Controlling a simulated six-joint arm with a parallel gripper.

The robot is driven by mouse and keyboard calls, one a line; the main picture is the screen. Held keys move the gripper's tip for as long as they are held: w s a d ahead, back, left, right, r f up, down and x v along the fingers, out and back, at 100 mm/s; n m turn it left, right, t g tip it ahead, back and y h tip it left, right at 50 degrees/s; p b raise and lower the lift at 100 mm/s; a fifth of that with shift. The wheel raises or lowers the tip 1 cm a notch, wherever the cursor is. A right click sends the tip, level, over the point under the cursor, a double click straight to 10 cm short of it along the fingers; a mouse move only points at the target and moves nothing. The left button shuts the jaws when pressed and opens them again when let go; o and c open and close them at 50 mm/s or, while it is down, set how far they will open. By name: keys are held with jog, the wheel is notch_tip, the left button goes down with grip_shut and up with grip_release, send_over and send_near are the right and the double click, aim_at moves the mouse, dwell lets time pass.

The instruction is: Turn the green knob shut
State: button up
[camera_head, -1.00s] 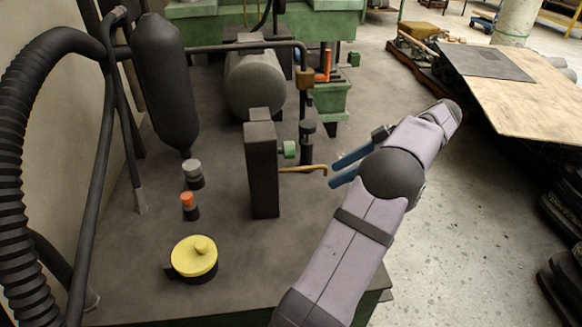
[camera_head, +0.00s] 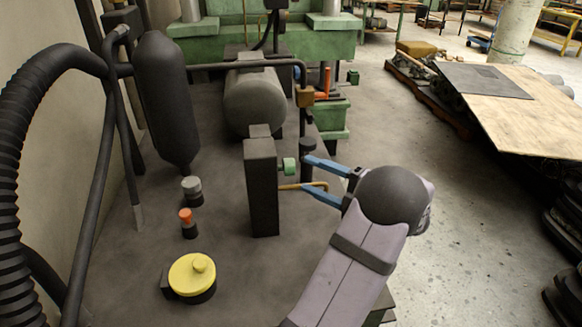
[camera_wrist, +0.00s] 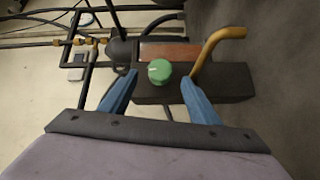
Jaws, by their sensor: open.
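The green knob (camera_head: 290,166) sticks out from the right side of a dark upright block (camera_head: 262,190) in the head view. In the wrist view the knob (camera_wrist: 160,71) sits near the middle, on the dark block (camera_wrist: 230,82). My gripper (camera_head: 306,177) has two blue fingers, spread apart and empty, just right of the knob. In the wrist view the gripper (camera_wrist: 159,88) has one finger on each side of the knob, with clear gaps. I cannot tell how far short of the knob the fingertips are.
A bent brass lever (camera_head: 305,186) on the block lies close to my lower finger; it also shows in the wrist view (camera_wrist: 213,48). A dark post (camera_head: 307,150) stands behind my upper finger. A yellow-lidded part (camera_head: 194,276) and an orange knob (camera_head: 185,215) are to the left.

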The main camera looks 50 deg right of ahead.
aim_at(291, 167)
jog(key=shift+n, duration=0.9)
jog(key=shift+w, duration=0.15)
jog(key=shift+w+p, duration=0.95)
jog(key=shift+w, duration=2.55)
